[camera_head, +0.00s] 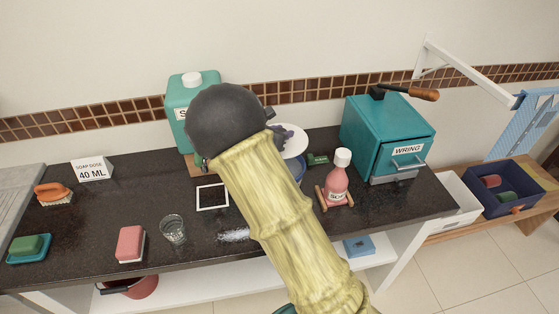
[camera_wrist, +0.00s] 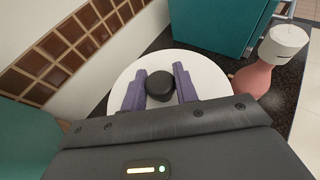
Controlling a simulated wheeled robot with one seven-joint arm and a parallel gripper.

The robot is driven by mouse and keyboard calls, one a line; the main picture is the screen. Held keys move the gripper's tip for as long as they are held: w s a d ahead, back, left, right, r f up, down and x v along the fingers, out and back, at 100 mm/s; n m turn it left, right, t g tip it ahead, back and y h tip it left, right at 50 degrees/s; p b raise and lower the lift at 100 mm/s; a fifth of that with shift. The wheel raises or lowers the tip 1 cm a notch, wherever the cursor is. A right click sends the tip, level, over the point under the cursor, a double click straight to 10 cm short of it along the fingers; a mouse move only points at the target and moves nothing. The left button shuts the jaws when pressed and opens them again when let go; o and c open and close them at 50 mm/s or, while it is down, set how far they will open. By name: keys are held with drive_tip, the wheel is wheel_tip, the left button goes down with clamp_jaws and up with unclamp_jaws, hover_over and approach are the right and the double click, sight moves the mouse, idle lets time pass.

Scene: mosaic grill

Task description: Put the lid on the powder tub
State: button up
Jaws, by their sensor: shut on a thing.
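The lid is a white disc with a round black knob (camera_wrist: 160,86). Its white top (camera_wrist: 212,82) fills the middle of the wrist view, and its right part (camera_head: 297,143) shows in the head view. My gripper (camera_wrist: 159,74) has its two purple fingers on either side of the knob, shut on it. The powder tub is mostly hidden behind my arm; a blue edge (camera_head: 301,170) shows just below the lid in the head view. I cannot tell whether the lid touches the tub. The tub is out of sight in the wrist view.
A pink soap bottle (camera_head: 337,184) on a wooden stand and a teal WRING box (camera_head: 375,138) stand to the right. A teal jug (camera_head: 178,102) stands behind left. A white square frame (camera_head: 212,197), glass (camera_head: 173,229) and spilled powder (camera_head: 233,236) lie in front on the dark counter.

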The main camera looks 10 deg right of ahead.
drive_tip(key=shift+s+r, duration=0.1)
drive_tip(key=shift+s, duration=0.05)
wheel_tip(320, 180, down, 6)
drive_tip(key=shift+f+p, duration=0.2)
drive_tip(key=shift+p, duration=0.2)
drive_tip(key=shift+f+p, duration=0.3)
drive_tip(key=shift+f, duration=1.55)
drive_tip(key=shift+f, duration=0.2)
drive_tip(key=o, duration=1)
drive_tip(key=shift+r, duration=0.1)
